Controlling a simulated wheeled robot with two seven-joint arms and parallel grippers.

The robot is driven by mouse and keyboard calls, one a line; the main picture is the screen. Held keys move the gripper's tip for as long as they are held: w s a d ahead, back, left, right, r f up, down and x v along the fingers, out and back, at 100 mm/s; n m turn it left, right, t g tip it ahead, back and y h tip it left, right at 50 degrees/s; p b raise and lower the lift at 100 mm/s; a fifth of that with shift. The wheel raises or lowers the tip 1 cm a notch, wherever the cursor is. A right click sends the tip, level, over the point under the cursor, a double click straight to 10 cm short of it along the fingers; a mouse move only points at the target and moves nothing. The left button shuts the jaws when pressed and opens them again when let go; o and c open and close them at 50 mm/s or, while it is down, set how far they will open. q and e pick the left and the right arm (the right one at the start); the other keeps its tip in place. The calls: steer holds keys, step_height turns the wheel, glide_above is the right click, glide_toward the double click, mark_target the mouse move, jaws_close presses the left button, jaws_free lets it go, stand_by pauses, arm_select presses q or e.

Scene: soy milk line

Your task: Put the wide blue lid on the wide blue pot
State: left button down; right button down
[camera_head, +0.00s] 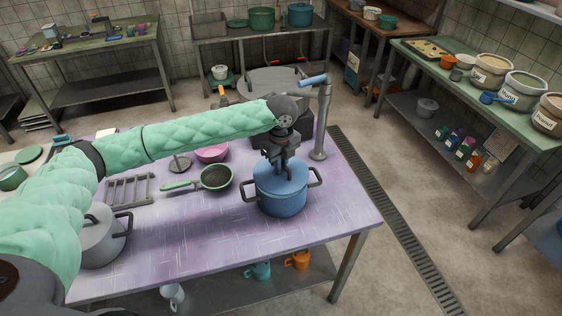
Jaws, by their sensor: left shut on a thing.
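The wide blue pot (283,200) stands upright on the purple table, with a dark handle on each side. The blue lid (295,175) lies over the top of the pot and looks about level. Whether its rim is fully seated all round I cannot tell. My left gripper (284,172) points down at the middle of the lid and is shut on the lid's knob, which the fingers mostly hide. My right gripper is not in view.
A green strainer (214,178), a pink bowl (212,152) and a wire rack (128,189) lie left of the pot. A grey pot (100,240) stands at the table's left. A grey column with a blue handle (320,120) rises behind right. The table's front right is clear.

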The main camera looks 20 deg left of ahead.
arm_select(q)
steer(key=shift+f, duration=0.15)
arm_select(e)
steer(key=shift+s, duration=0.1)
arm_select(q)
steer(key=shift+f, duration=0.4)
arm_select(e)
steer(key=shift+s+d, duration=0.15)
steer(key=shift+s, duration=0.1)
arm_select(q)
steer(key=shift+f, duration=0.2)
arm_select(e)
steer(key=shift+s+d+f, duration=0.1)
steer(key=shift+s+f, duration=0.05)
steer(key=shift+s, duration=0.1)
arm_select(q)
steer(key=c, duration=1.5)
jaws_free()
steer(key=shift+o, duration=0.2)
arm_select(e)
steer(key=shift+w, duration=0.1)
